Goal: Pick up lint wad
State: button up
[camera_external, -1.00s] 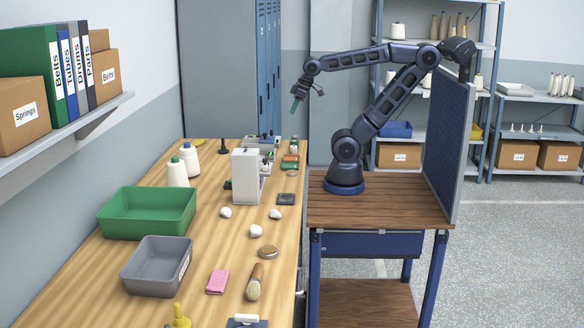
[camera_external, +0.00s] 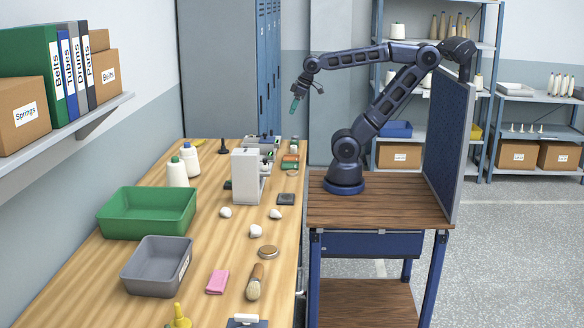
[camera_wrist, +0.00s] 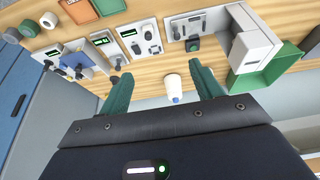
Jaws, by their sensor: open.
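Three white lint wads lie on the wooden bench in the external view: one at left (camera_external: 225,212), one nearest the camera (camera_external: 256,231), and one at right (camera_external: 275,214). They are apart from each other. My gripper (camera_external: 296,105) hangs above the far right edge of the bench, well above and behind the wads. In the wrist view my gripper's green fingers (camera_wrist: 160,72) are spread with nothing held between them. I cannot make out a lint wad in the wrist view.
A green tray (camera_external: 112,224) and a grey bin (camera_external: 138,280) stand at the left of the bench. A white machine (camera_external: 246,176) stands behind the wads. A round brown lid (camera_external: 268,252), pink cloth (camera_external: 217,282) and brush (camera_external: 254,286) lie in front. White bottles (camera_external: 177,174) stand farther back.

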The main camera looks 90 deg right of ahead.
notch_tip(320, 180, up, 4)
jog(key=m+g, duration=0.5)
jog(key=m, duration=1.1)
send_over(276, 214)
jog(key=d, duration=0.2)
notch_tip(276, 214, down, 29)
jog(key=shift+s+r, duration=0.15)
jog(key=shift+w+f, duration=0.2)
jog(key=shift+f, duration=1.45)
jog(key=shift+w+f, duration=0.15)
jog(key=shift+f, duration=1.5)
jog(key=c, duration=1.1)
